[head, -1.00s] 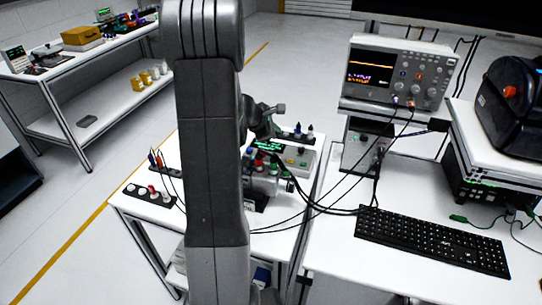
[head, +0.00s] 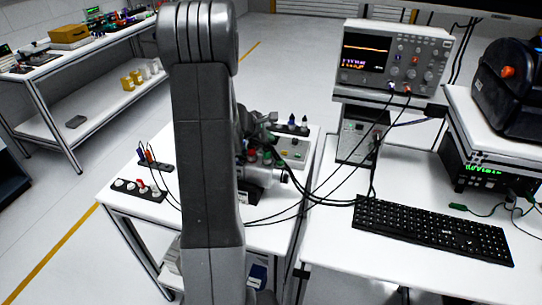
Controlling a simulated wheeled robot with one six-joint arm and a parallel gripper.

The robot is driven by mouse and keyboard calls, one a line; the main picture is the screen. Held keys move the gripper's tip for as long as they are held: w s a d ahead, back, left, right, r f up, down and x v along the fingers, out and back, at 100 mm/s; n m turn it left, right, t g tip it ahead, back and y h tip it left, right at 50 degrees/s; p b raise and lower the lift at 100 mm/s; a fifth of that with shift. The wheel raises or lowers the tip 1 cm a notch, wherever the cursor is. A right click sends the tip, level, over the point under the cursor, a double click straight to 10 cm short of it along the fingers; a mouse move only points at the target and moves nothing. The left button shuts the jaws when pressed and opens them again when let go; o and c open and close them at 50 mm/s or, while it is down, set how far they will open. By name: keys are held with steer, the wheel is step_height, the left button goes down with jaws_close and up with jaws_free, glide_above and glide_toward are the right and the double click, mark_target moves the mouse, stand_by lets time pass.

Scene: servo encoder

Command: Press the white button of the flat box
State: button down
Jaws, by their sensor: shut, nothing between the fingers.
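A pale flat box (head: 293,153) with small coloured buttons stands on the white table, just right of my arm. My arm covers its left part, and I cannot make out a white button on it. My gripper (head: 268,118) shows as a small dark grey shape beside my upright arm link, near the back left of the box. It is shut and holds nothing visible. Its fingertips are too small to tell whether they touch anything.
A silver cylinder (head: 266,177) lies in front of the box, with red and green caps behind it. A black strip with white and red caps (head: 140,188) lies left. Cables cross to the oscilloscope (head: 392,60). A keyboard (head: 432,230) lies right.

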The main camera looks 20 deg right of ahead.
steer(key=shift+f+b, duration=0.8)
steer(key=shift+f, duration=0.3)
stand_by(1.2)
steer(key=shift+f+b, duration=0.4)
steer(key=shift+b, duration=0.25)
steer(key=shift+f, duration=0.1)
